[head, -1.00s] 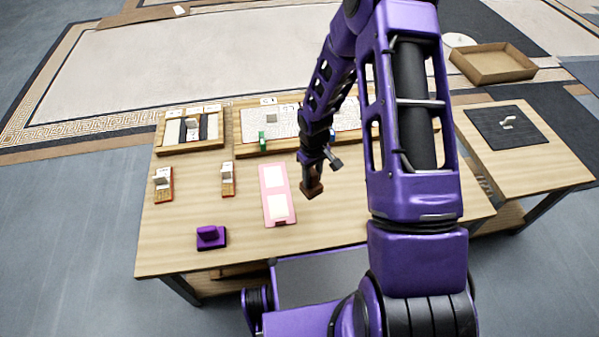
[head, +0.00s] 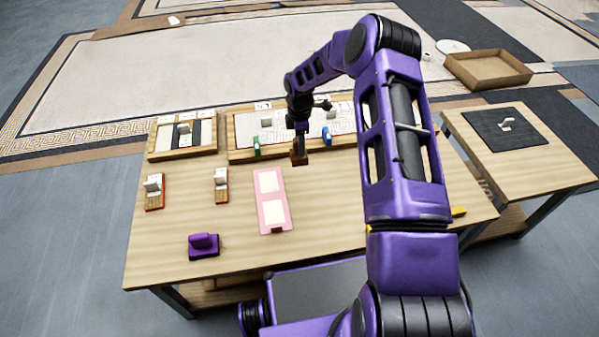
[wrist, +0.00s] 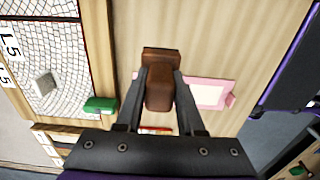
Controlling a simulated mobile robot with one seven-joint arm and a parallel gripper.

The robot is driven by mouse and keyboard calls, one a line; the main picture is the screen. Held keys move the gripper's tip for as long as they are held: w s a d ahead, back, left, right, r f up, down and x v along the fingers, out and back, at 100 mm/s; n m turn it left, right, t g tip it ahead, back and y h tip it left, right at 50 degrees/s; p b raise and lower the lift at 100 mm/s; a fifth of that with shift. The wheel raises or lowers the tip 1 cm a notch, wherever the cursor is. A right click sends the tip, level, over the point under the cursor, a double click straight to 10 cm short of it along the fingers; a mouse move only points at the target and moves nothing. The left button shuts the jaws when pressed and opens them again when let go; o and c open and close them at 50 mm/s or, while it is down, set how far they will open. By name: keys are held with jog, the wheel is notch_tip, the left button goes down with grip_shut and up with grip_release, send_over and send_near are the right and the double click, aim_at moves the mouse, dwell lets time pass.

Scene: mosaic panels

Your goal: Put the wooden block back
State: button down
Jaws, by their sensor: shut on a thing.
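The wooden block (head: 299,158) is dark brown. In the wrist view the block (wrist: 160,62) sits between both fingers of my gripper (wrist: 161,84), which is shut on it. In the head view my gripper (head: 300,142) points down at the front edge of the long mosaic panel (head: 240,155), just beyond and right of the pink board (head: 262,215). I cannot tell whether the block touches the table or hangs just above it.
A green piece (head: 256,147) and a blue piece (head: 327,137) stand at the panel's front edge, either side of my gripper. A smaller framed panel (head: 157,142) is at left. A purple block (head: 204,244) is near the front. The table's right-front area is partly behind my arm.

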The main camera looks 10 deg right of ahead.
notch_tip(320, 180, down, 8)
jog(key=shift+f+b, duration=0.2)
jog(key=shift+b, duration=0.3)
jog(key=c, duration=0.5)
grip_release()
jog(key=shift+f, duration=0.15)
notch_tip(320, 180, up, 12)
jog(key=shift+r+p, duration=0.15)
jog(key=shift+p, duration=0.65)
